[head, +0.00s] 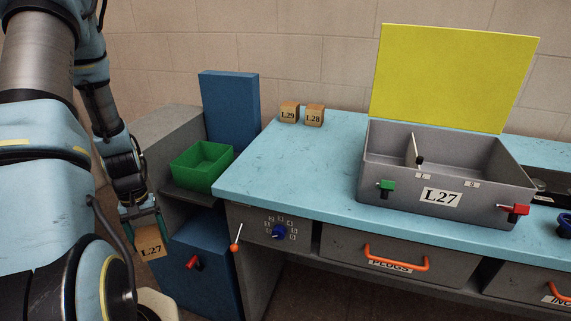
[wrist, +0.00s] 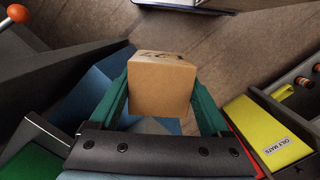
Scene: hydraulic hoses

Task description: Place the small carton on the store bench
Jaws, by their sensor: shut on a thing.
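The small carton (head: 150,244), tan and labelled L27, is held in my gripper (head: 145,226) at the lower left of the head view. In the wrist view the carton (wrist: 160,88) sits between the green fingers of my gripper (wrist: 160,95), which is shut on it. It hangs in the air to the left of the blue cabinet and below the bench top. A long bench (head: 300,175) with a light blue top fills the middle and right. Two similar cartons, L29 (head: 289,113) and L28 (head: 314,116), stand near its back left edge.
An open grey case (head: 400,202) labelled L27, its yellow lid (head: 450,80) raised, stands on the bench. A green bin (head: 201,167) and a tall blue panel (head: 230,108) are left of it. The bench top's left part is clear. A yellow box (wrist: 270,135) shows in the wrist view.

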